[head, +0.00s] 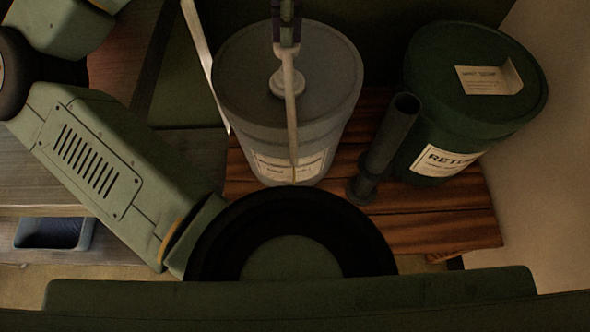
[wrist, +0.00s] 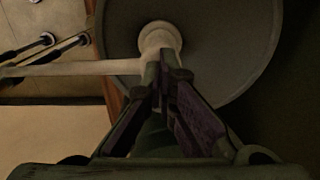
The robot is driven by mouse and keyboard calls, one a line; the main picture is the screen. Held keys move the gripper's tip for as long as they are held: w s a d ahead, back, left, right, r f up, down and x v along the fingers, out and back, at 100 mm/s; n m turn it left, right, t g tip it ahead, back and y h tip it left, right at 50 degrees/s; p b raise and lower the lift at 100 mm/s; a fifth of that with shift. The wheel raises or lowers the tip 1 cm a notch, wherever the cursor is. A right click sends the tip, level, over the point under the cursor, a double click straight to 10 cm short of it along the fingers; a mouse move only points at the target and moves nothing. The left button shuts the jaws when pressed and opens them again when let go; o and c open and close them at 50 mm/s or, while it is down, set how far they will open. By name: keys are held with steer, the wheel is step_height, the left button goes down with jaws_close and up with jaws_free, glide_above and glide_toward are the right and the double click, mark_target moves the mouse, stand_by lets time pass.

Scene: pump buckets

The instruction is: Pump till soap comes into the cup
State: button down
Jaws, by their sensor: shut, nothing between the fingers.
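A grey bucket (head: 235,75) with a white label stands on a wooden slatted stand. A pale pump head (head: 287,80) rises from its lid, and a long thin spout (head: 292,125) points toward the front. My gripper (head: 286,38) is shut and empty, close over the pump head. In the wrist view, the fingertips of my gripper (wrist: 161,88) meet just beside the pump head (wrist: 159,38), and the spout (wrist: 70,68) runs left. I cannot tell whether they touch it. I cannot make out a cup for certain.
A dark green bucket (head: 475,105) with labels stands at the right. A dark upright tube (head: 390,135) stands between the buckets on the wooden stand (head: 440,215). A wall (head: 545,150) closes the right side. A small blue tray (head: 55,233) lies at the lower left.

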mark_target(286, 49)
steer(key=shift+s+a+f, duration=0.1)
steer(key=shift+s+f, duration=0.05)
steer(key=shift+f, duration=1.6)
steer(key=shift+r+p, duration=1.85)
steer(key=shift+p, duration=0.15)
steer(key=shift+w+r+p, duration=0.25)
steer(key=shift+r+p, duration=0.45)
steer(key=shift+p, duration=0.2)
steer(key=shift+r, duration=0.15)
step_height(286, 49, up, 6)
steer(key=p, duration=0.7)
steer(key=shift+p, duration=0.3)
steer(key=shift+w, duration=0.1)
